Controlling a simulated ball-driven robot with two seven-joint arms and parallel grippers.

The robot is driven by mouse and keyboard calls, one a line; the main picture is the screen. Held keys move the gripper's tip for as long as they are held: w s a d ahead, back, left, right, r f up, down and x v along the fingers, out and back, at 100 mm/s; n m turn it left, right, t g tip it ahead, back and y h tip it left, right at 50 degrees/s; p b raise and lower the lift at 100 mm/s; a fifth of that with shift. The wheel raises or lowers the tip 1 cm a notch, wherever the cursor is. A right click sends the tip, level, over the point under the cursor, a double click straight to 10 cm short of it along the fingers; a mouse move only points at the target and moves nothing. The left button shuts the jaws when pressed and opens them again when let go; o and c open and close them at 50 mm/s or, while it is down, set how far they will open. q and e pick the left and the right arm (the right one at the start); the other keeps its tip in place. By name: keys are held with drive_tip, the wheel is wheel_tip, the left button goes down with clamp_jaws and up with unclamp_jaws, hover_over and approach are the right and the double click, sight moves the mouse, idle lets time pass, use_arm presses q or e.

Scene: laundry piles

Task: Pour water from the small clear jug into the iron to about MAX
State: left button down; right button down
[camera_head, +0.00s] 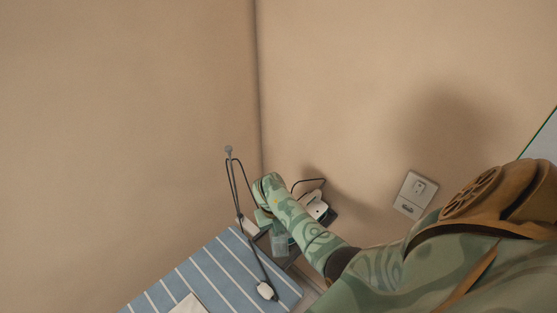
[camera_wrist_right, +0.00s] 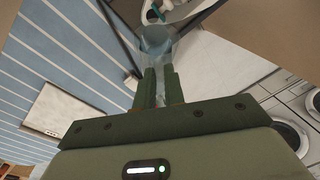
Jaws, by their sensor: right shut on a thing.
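My right gripper (camera_wrist_right: 158,78) is shut on the small clear jug (camera_wrist_right: 155,40), which sits between its fingertips in the right wrist view. In the head view the jug (camera_head: 280,244) shows as a pale bluish clear shape under my right forearm, near the corner of the ironing board; the gripper (camera_head: 264,217) is partly hidden there. The white and dark iron (camera_head: 314,207) is just right of my arm. Part of it, with a teal detail, shows beyond the jug in the right wrist view (camera_wrist_right: 180,10). The water level and MAX mark cannot be made out. My left gripper is out of view.
A blue striped ironing board (camera_head: 215,267) fills the lower middle, with a white flat item (camera_head: 188,305) on it. A dark cord hangs from a thin post (camera_head: 228,153) to a white piece (camera_head: 267,290). Walls meet behind; a socket (camera_head: 412,193) is right. Front-loading machines (camera_wrist_right: 290,125) show in the wrist view.

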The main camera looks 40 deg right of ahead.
drive_tip(key=shift+w+d+r+g+y, duration=0.35)
drive_tip(key=shift+w+d+g+y, duration=0.05)
drive_tip(key=shift+w+g, duration=0.2)
idle(2.6)
drive_tip(key=shift+w+d+r+g+y+b, duration=0.15)
drive_tip(key=shift+w+g+y+b, duration=0.15)
drive_tip(key=shift+b, duration=0.25)
idle(1.0)
drive_tip(key=shift+w+d+r+g+y+b, duration=0.1)
drive_tip(key=shift+w+d+g+y+b, duration=0.4)
drive_tip(key=shift+b, duration=0.6)
idle(2.2)
